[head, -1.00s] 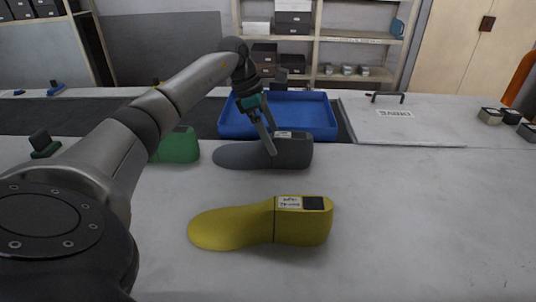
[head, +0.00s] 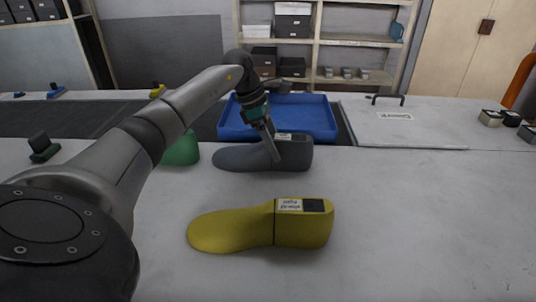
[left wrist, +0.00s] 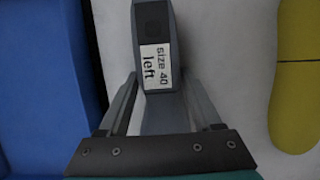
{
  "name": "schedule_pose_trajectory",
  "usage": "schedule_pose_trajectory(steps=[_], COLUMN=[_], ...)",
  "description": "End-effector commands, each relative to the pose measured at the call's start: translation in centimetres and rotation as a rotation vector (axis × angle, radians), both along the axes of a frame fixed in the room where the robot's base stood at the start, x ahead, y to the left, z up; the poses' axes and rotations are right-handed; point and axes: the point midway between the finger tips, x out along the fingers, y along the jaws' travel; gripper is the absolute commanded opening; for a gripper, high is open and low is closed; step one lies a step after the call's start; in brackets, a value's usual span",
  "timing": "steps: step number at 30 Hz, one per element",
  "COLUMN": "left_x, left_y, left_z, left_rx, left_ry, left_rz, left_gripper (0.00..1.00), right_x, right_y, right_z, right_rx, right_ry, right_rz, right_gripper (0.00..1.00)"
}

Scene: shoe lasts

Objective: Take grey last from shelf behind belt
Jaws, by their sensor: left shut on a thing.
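The grey last (head: 237,157) lies on its side of the white worktop in front of the blue tray, toe to the left. In the left wrist view its heel block (left wrist: 153,22) bears a label reading "size 40 left". My left gripper (head: 274,150) reaches down over it and is shut on it, one finger on each side of its body. The last appears to rest on the worktop still. My right gripper is not in view.
A yellow last (head: 240,226) lies nearer on the worktop. A green last (head: 182,150) is partly hidden behind my left arm. The blue tray (head: 228,124) stands just behind the grey last, with the dark belt (head: 60,118) to the left.

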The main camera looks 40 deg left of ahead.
Motion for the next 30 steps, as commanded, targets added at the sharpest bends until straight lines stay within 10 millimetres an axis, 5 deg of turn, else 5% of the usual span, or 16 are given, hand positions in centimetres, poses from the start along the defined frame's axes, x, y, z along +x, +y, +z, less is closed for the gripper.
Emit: schedule_pose_trajectory(steps=[8,30], left_x=[0.0,0.1], left_y=[0.0,0.0], left_z=[0.0,1.2], left_rx=[0.000,-0.001], left_ry=[0.000,-0.007], left_rz=[0.000,0.000], left_gripper=[0.00,0.00], right_x=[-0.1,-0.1], right_y=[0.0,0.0], right_z=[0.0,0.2], right_rx=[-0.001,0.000], right_ry=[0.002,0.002], right_rz=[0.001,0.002], right_gripper=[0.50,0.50])
